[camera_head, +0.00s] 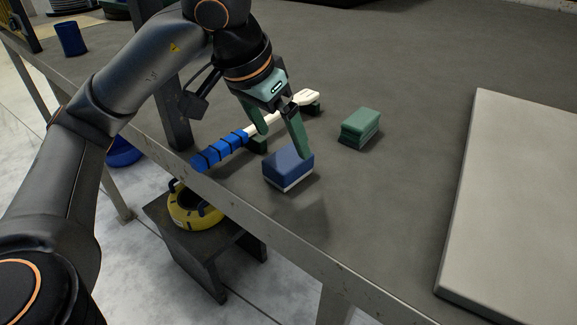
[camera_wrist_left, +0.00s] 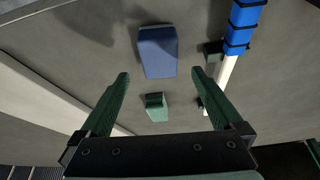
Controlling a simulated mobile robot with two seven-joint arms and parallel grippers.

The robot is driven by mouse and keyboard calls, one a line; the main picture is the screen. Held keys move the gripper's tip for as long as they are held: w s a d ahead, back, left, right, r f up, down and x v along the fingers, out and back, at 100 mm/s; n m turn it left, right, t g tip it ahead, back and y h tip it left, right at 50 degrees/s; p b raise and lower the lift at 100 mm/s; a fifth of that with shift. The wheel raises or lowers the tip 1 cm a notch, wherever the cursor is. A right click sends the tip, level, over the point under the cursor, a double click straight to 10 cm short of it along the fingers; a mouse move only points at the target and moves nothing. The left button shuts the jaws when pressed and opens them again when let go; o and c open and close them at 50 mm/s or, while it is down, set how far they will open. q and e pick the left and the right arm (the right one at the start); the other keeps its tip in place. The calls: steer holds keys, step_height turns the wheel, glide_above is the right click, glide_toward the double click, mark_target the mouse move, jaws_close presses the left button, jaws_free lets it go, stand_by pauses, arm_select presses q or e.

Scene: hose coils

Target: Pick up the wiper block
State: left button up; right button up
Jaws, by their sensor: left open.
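A blue block with a pale underside (camera_head: 288,168), which looks like the wiper block, lies flat on the grey table near its front edge. It also shows in the left wrist view (camera_wrist_left: 157,52), framed between the fingertip lines and beyond the tips. My left gripper (camera_head: 283,143) is open and empty, with green fingers pointing down just behind the block. One fingertip overlaps the block's back right edge in the head view; I cannot tell whether it touches. A stepped green block (camera_head: 361,127) stands apart behind and to the right. My right gripper is in neither view.
A white bar with a blue wrapped grip (camera_head: 220,150) lies on dark green supports left of the block. A large pale slab (camera_head: 515,200) lies at the right. Below the table edge, a yellow ring (camera_head: 193,212) sits on a dark stool. Table between block and slab is clear.

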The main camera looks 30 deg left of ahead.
mark_target(291, 155)
arm_select(q)
steer(key=x, duration=0.6)
steer(key=shift+w+f, duration=0.2)
steer(key=shift+f, duration=0.1)
steer(key=shift+r, duration=0.1)
steer(key=c, duration=1.4)
steer(key=shift+c, duration=0.2)
steer(key=shift+d, duration=0.1)
